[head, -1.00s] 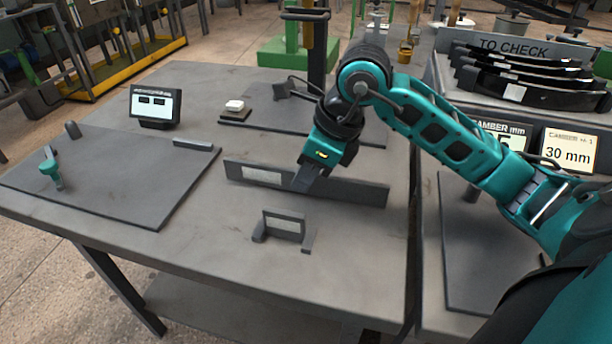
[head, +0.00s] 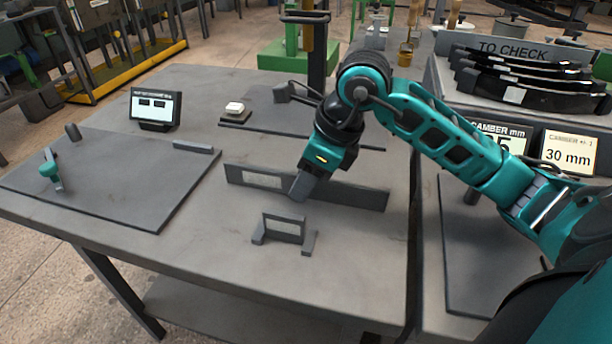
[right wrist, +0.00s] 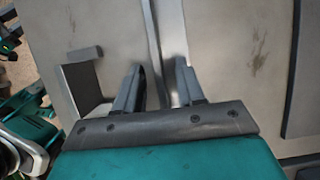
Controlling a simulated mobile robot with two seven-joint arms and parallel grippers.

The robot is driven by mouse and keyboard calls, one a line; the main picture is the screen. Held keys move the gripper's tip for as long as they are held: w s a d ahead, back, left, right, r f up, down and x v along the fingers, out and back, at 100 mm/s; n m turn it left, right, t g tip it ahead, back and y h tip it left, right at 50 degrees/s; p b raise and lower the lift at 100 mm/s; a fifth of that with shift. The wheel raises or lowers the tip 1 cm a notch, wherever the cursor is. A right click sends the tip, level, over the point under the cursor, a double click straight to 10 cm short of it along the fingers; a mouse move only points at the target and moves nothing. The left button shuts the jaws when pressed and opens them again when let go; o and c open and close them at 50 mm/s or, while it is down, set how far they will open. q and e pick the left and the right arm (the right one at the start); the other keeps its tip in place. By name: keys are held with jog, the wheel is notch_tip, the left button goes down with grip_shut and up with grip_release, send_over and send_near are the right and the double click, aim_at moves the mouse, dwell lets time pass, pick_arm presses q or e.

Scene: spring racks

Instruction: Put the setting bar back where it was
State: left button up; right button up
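A long, thin dark grey bar with a pale label, which looks like the setting bar (head: 350,194), stands on edge on the table. My right gripper (head: 300,190) is low over its middle and covers part of it. In the right wrist view the bar (right wrist: 170,25) runs up from the gap between the two fingers. My right gripper (right wrist: 158,90) looks open there, its fingers apart. I cannot tell whether either finger touches the bar. A small bracket with a pale plate (head: 284,228) stands in front of the bar.
A grey board (head: 120,185) with a green-knobbed post (head: 50,170) lies at the left. A small display (head: 155,108) and a white button (head: 235,107) stand behind. Dark curved springs (head: 520,85) are stacked at right by a "30 mm" sign (head: 568,152). The table's front is clear.

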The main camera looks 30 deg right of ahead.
jog(key=p+v, duration=0.2)
jog(key=v, duration=1)
jog(key=shift+w+r, duration=0.1)
jog(key=shift+r, duration=0.05)
jog(key=shift+a, duration=0.1)
